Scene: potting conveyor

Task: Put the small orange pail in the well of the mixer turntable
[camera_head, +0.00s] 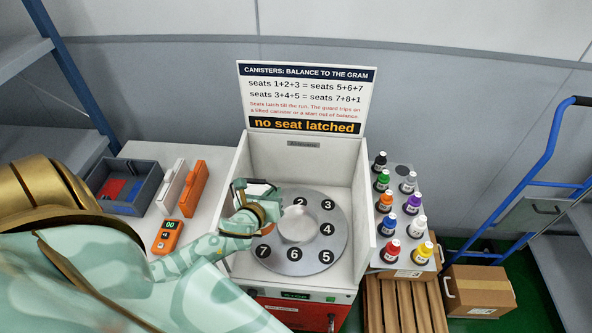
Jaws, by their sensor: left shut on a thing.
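The mixer turntable (333,247) is a grey disc with numbered seats inside a white open-topped housing. Its well (297,226) is the round pale hollow at the middle, and no pail shows in it. My left gripper (262,191) is over the upper left part of the disc, left of the well. My right gripper is out of view.
White housing walls (364,205) surround the disc. A sign (305,97) reading "no seat latched" stands behind. Several coloured bottles (413,203) stand on a rack at right. A grey bin (124,187), an orange case (193,189) and an orange handheld device (167,237) lie left.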

